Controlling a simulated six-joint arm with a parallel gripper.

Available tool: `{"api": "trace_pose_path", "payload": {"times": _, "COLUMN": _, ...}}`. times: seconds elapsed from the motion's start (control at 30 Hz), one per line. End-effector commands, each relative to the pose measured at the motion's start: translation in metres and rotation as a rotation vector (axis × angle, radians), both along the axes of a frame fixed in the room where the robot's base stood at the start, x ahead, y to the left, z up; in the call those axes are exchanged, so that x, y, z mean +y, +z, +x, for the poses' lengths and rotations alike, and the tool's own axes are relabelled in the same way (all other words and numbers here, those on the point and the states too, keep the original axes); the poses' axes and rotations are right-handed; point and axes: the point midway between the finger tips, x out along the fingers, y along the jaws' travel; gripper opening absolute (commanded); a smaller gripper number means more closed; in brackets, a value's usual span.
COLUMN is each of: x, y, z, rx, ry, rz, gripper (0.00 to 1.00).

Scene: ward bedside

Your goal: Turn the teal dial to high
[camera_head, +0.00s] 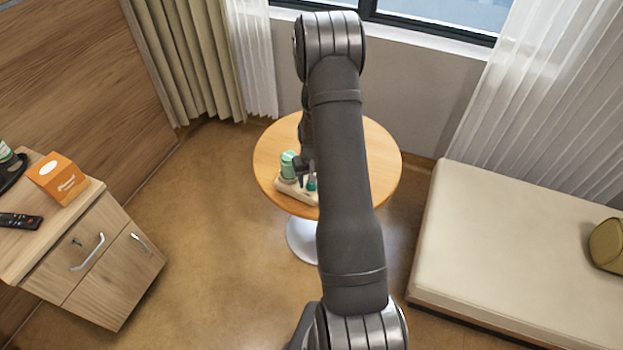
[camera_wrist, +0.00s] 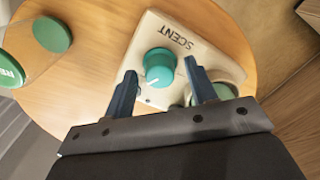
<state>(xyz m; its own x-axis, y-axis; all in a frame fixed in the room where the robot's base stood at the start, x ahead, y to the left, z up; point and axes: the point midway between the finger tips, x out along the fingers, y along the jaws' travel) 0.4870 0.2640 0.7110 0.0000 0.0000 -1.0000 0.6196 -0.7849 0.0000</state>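The teal dial (camera_wrist: 159,66) sits on a cream base (camera_wrist: 188,31) marked SCENT, which reads upside down in the wrist view. A white pointer line on the dial points toward the lower left there. No high mark is readable. My gripper (camera_wrist: 160,75) is open, with one finger on each side of the dial; I cannot tell whether they touch it. In the head view the teal dial (camera_head: 311,184) and cream base (camera_head: 291,191) show beside my arm, which hides part of them.
A green-topped container (camera_head: 288,164) stands at the base's left end. A clear container with a green lid (camera_wrist: 52,34) is at the wrist view's left. The round wooden table (camera_head: 383,165) has bare room. A bedside cabinet (camera_head: 93,250) and bed (camera_head: 520,245) flank it.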

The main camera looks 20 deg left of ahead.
Motion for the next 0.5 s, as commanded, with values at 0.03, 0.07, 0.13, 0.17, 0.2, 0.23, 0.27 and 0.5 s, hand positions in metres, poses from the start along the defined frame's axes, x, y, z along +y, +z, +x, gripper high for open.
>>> {"api": "trace_pose_path", "payload": {"times": 0.03, "x": 0.000, "y": 0.000, "z": 0.000, "rx": 0.000, "ry": 0.000, "rz": 0.000, "gripper": 0.52}}
{"api": "trace_pose_path", "payload": {"times": 0.07, "x": 0.000, "y": 0.000, "z": 0.000, "rx": 0.000, "ry": 0.000, "rz": 0.000, "gripper": 0.52}}
{"api": "trace_pose_path", "payload": {"times": 0.13, "x": 0.000, "y": 0.000, "z": 0.000, "rx": 0.000, "ry": 0.001, "rz": 0.000, "gripper": 0.52}}
{"api": "trace_pose_path", "payload": {"times": 0.17, "x": 0.000, "y": 0.000, "z": 0.000, "rx": 0.000, "ry": 0.001, "rz": 0.000, "gripper": 0.52}}
{"api": "trace_pose_path", "payload": {"times": 0.2, "x": 0.000, "y": 0.000, "z": 0.000, "rx": 0.000, "ry": 0.001, "rz": 0.000, "gripper": 0.52}}
{"api": "trace_pose_path", "payload": {"times": 0.23, "x": 0.000, "y": 0.000, "z": 0.000, "rx": 0.000, "ry": 0.001, "rz": 0.000, "gripper": 0.52}}
{"api": "trace_pose_path", "payload": {"times": 0.27, "x": 0.000, "y": 0.001, "z": 0.000, "rx": 0.000, "ry": 0.001, "rz": 0.000, "gripper": 0.52}}
{"api": "trace_pose_path", "payload": {"times": 0.5, "x": 0.000, "y": 0.024, "z": 0.001, "rx": -0.002, "ry": 0.001, "rz": 0.002, "gripper": 0.52}}
